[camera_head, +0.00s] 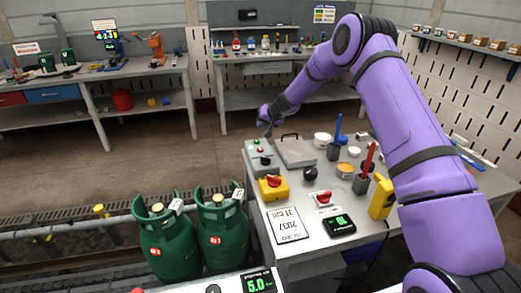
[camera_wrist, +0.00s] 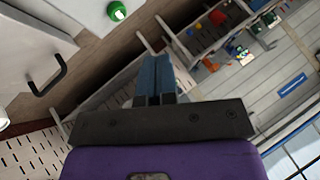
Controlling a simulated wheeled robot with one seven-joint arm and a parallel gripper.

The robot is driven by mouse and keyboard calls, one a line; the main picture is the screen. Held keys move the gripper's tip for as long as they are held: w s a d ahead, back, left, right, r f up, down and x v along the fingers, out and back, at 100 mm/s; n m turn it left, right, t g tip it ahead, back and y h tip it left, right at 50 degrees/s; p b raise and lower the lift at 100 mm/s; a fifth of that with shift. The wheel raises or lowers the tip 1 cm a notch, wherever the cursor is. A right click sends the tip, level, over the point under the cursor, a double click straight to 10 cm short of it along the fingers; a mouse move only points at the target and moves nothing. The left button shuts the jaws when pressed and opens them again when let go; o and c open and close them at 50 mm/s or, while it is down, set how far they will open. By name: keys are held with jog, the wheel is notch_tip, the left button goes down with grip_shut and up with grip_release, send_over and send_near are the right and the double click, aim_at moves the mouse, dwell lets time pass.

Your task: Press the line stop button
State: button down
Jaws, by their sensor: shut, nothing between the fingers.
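A grey control box (camera_head: 260,157) sits at the far left corner of the workbench, with a small red button (camera_head: 260,150) and a small green one (camera_head: 254,141) on it. I cannot read any label that says which is the line stop button. My gripper (camera_head: 268,132) is just behind and above this box, fingers together and empty. In the wrist view my gripper (camera_wrist: 157,60) points away with shut blue-grey fingers. A green button (camera_wrist: 117,11) shows there at the top, apart from the fingers. The red button is not visible in the wrist view.
A grey case (camera_head: 296,152) with a handle stands right of the box. Green gas cylinders (camera_head: 222,235) stand left of the bench (camera_head: 290,263).

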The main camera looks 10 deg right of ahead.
aim_at(261, 148)
jog(key=shift+f, duration=4.4)
jog(key=shift+f, duration=0.1)
jog(key=shift+f, duration=0.3)
jog(key=shift+f, duration=0.5)
jog(key=shift+r, duration=0.9)
jog(key=shift+r, duration=2.5)
